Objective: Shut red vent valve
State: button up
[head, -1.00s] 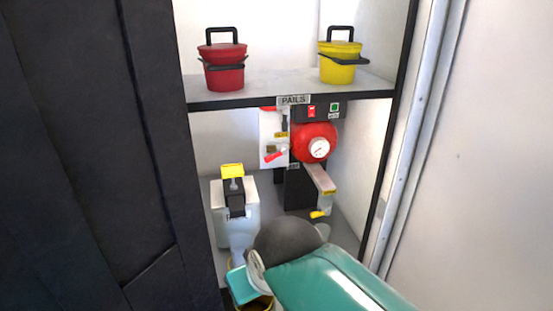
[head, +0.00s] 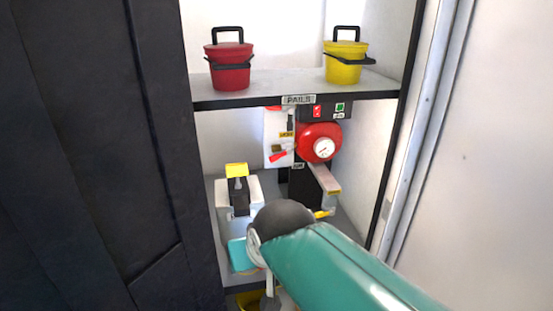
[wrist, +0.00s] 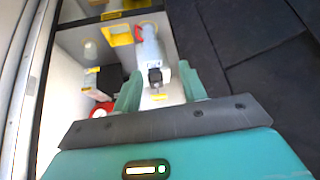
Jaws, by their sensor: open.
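A small red lever (head: 278,156) sits on the white panel left of the round red housing in the head view. A second red handle (head: 273,108) partly shows just under the shelf, and I cannot tell from its label which one is the vent valve. My gripper (wrist: 160,90) is open and empty in the wrist view, its two teal fingers apart. Beyond them is a grey fitting (wrist: 150,52) with a dark end and a red ring. The red housing shows low left in the wrist view (wrist: 102,109).
A red pail (head: 229,66) and a yellow pail (head: 346,62) stand on the shelf (head: 290,88). Below are a white container (head: 225,190) with a yellow top and a grey arm with a yellow lever (head: 322,214). A dark wall (head: 100,150) bounds the cabinet's left.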

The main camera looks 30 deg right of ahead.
jog(key=w+d+m+t+h, duration=0.15)
jog(key=w+d+m, duration=0.3)
jog(key=w, duration=0.75)
jog(key=m+t+h, duration=0.3)
jog(key=m+t, duration=0.6)
jog(key=m, duration=0.2)
send_near(275, 159)
jog(key=x, duration=1.1)
jog(key=shift+a, duration=0.1)
jog(key=shift+c, duration=0.4)
grip_shut()
